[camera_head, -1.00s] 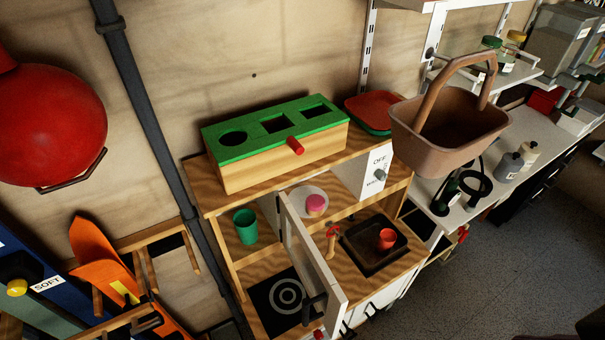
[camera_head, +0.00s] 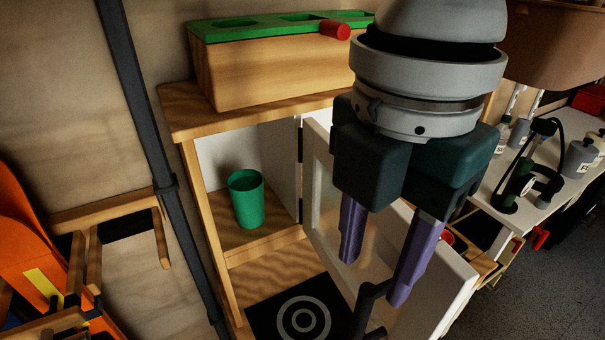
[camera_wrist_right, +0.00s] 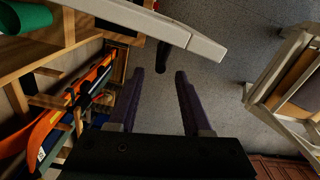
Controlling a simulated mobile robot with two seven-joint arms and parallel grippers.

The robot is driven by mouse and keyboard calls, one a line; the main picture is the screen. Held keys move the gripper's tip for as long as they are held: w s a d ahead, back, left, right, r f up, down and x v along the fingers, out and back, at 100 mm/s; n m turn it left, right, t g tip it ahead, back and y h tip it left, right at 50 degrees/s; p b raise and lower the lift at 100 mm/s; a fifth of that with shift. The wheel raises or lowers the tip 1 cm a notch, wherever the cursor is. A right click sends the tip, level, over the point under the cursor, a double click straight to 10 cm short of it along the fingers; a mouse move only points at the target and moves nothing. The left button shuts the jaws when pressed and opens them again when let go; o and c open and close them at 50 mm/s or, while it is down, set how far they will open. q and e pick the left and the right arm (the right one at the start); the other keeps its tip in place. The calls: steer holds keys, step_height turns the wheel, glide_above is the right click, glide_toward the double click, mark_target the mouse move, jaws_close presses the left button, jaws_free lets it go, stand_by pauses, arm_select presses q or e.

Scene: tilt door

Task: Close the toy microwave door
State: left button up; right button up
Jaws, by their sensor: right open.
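The toy microwave door (camera_head: 436,305) is a white panel standing open, swung out from its hinge side next to the compartment. Its black handle (camera_head: 369,305) is near the bottom of the head view. My right gripper (camera_head: 372,283) is open, with purple fingers pointing down in front of the door, close to the handle. It hides much of the panel. In the right wrist view the door's white edge (camera_wrist_right: 150,22) crosses the top, and the black handle (camera_wrist_right: 162,56) shows just beyond the open fingertips (camera_wrist_right: 159,73). I cannot tell whether they touch. My left gripper is not in view.
The open compartment (camera_head: 220,150) holds a green cup (camera_head: 246,198). Below it is a black hob plate (camera_head: 270,315) with pale rings. A wooden box with a green top (camera_head: 265,80) sits above. A dark pipe (camera_head: 150,145) runs down at the left.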

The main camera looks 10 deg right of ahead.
mark_target(361, 318)
step_height(361, 318, down, 10)
steer(key=shift+r, duration=0.1)
stand_by(0.4)
steer(key=shift+c, duration=0.3)
jaws_close()
stand_by(0.9)
